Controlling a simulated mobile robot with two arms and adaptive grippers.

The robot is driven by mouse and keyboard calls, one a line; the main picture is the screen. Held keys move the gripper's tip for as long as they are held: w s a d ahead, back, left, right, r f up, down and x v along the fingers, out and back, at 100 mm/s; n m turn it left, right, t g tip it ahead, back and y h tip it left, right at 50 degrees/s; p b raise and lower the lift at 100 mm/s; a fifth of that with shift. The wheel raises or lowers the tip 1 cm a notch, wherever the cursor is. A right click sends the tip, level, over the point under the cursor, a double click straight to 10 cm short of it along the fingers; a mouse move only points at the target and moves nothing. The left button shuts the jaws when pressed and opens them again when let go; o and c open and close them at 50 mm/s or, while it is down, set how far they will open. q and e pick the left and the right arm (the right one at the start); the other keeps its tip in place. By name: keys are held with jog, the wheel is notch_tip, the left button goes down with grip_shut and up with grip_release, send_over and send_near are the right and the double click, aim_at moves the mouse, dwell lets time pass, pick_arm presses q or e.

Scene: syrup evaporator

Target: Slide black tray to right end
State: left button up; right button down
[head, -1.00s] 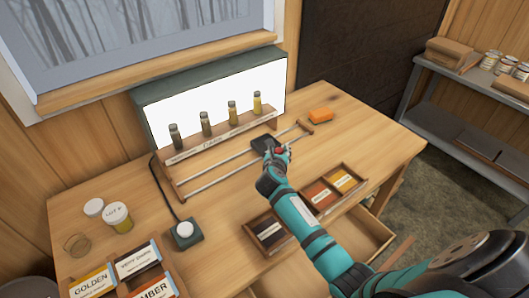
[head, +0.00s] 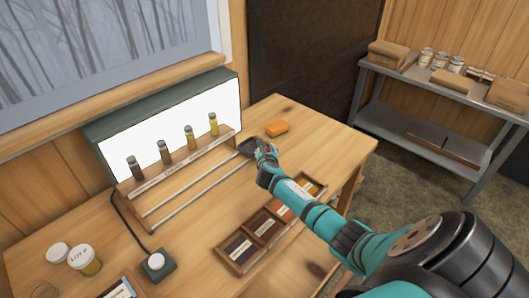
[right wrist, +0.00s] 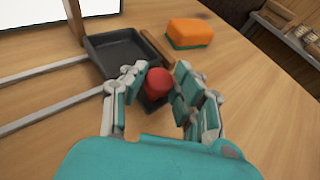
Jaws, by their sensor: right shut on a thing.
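The black tray (head: 247,147) sits on two metal rails (head: 195,186) at their right end, in front of the lit panel. In the right wrist view the shallow, empty tray (right wrist: 122,50) lies close beside the wooden end piece (right wrist: 154,48); I cannot tell whether they touch. A red knob (right wrist: 158,82) is at the tray's near side. My right gripper (head: 264,151) has its fingers closed around this knob, and they hide part of the tray's near edge. My left gripper is not in view.
An orange block (head: 276,129) lies on the table just beyond the rail end. Several small bottles (head: 189,138) stand in the rack behind the rails. A divided wooden box (head: 265,228) is in front, and a white button (head: 155,262) is at front left.

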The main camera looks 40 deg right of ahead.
jog(key=c, duration=1.4)
grip_release()
jog(key=shift+d+r, duration=0.15)
jog(key=shift+d, duration=0.1)
jog(key=o, duration=0.4)
jog(key=shift+d, duration=0.1)
jog(key=shift+s+a+r, duration=0.1)
jog(key=shift+s+a, duration=0.35)
jog(key=shift+a, duration=0.05)
jog(key=v, duration=1)
jog(key=shift+s+a+r, duration=0.1)
jog(key=shift+s+a, duration=0.05)
jog(key=shift+s, duration=0.2)
